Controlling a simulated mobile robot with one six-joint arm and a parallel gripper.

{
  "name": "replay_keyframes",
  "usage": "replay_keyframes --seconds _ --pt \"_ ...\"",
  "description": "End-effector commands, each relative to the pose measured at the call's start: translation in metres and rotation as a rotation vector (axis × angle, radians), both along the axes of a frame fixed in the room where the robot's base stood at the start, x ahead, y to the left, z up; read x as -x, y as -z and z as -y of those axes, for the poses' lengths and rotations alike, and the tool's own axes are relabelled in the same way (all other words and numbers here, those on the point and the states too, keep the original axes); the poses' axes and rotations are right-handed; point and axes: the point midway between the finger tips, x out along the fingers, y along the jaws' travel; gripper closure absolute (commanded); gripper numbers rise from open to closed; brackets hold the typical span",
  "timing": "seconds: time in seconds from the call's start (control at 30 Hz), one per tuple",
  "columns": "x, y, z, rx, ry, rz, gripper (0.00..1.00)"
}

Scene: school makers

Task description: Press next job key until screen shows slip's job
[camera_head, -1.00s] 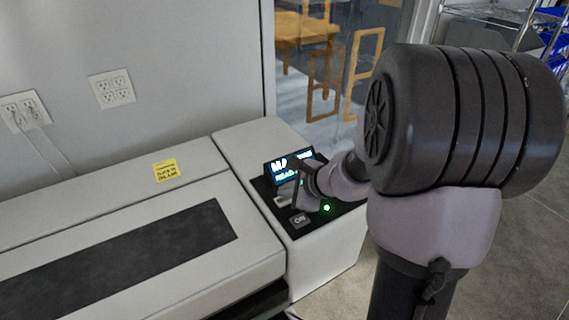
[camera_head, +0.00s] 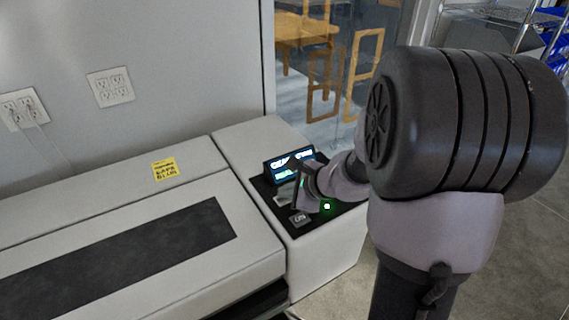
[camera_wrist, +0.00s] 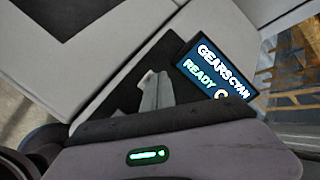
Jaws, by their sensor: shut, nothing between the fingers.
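The machine's screen (camera_head: 289,167) stands at the back of the dark control panel (camera_head: 262,186). In the wrist view the screen (camera_wrist: 217,70) reads "GEARS CYAN" and "READY", with a yellow-orange mark at its lower edge, partly hidden. A yellow slip (camera_head: 164,168) lies on the machine's pale top, left of the panel; its writing is too small to read. My gripper (camera_head: 298,201) is shut and empty, pointing down over the panel. Its fingertips (camera_wrist: 157,93) are by a pale key (camera_head: 282,200), mostly hidden; I cannot tell whether they touch.
A grey key (camera_head: 300,218) sits at the panel's front, with a green light (camera_head: 327,207) to its right. The machine's flat lid (camera_head: 120,255) with a dark window spreads to the left. A wall with outlets (camera_head: 111,87) stands behind.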

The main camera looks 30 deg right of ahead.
Motion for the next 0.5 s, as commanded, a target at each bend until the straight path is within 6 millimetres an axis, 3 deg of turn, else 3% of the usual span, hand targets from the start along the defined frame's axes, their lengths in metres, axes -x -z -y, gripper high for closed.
replay_keyframes --seconds 0.5 --pt "0.000 -0.009 0.000 0.000 0.000 0.000 1.00"
